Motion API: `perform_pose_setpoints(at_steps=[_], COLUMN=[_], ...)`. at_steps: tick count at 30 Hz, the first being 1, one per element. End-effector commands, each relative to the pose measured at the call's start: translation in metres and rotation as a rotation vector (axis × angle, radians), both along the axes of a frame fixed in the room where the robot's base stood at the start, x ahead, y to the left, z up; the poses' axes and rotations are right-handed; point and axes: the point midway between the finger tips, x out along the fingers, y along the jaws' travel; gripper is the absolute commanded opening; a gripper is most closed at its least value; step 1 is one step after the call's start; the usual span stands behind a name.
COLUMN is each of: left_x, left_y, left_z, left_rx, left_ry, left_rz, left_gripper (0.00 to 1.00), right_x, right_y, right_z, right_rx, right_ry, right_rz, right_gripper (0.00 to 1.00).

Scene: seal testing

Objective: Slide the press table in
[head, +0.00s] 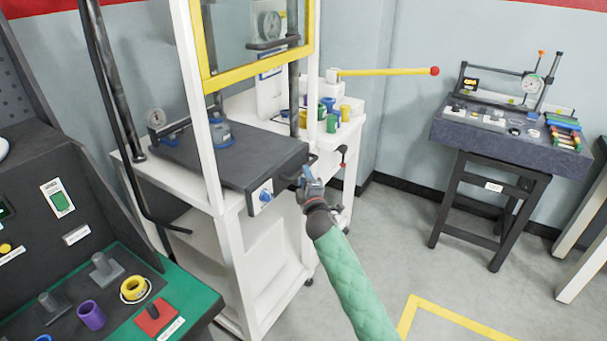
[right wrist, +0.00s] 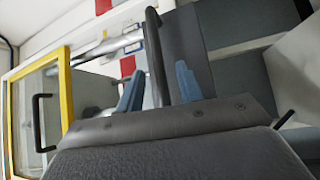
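The press table (head: 235,163) is a dark slab sticking out toward me from the white press frame (head: 203,100). A blue-based fixture (head: 220,133) and a clamp with a round gauge (head: 156,118) sit on it. My right gripper (head: 306,182) is at the slab's right front corner, beside a dark handle. In the right wrist view, its two blue-grey fingers stand apart (right wrist: 158,90), with a dark handle bar (right wrist: 155,55) between them. The bar does not appear clamped. My left gripper is not in view.
A yellow-framed guard (head: 258,68) hangs above the table. A dark panel with a green mat (head: 190,292) stands at lower left. A gauge bench (head: 510,145) stands at right. The floor between is clear.

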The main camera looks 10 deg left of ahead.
Motion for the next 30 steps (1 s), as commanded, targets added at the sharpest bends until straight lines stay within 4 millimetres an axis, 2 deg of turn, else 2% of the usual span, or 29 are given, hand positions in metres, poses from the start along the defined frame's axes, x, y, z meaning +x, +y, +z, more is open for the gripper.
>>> perform_pose_setpoints(at_steps=[3, 10, 30], left_x=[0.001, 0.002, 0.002], left_y=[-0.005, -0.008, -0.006], left_z=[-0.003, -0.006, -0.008], left_rx=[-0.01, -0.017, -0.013], left_ry=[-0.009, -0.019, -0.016], left_rz=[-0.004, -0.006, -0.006], left_gripper=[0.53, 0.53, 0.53], right_x=[-0.013, -0.027, -0.029], right_y=[-0.006, -0.012, -0.013], right_z=[-0.004, -0.005, -0.005], right_rx=[0.0, 0.001, 0.0], right_ry=[0.001, 0.002, 0.001], right_rz=[0.001, 0.001, 0.001], right_gripper=[0.36, 0.36, 0.36])
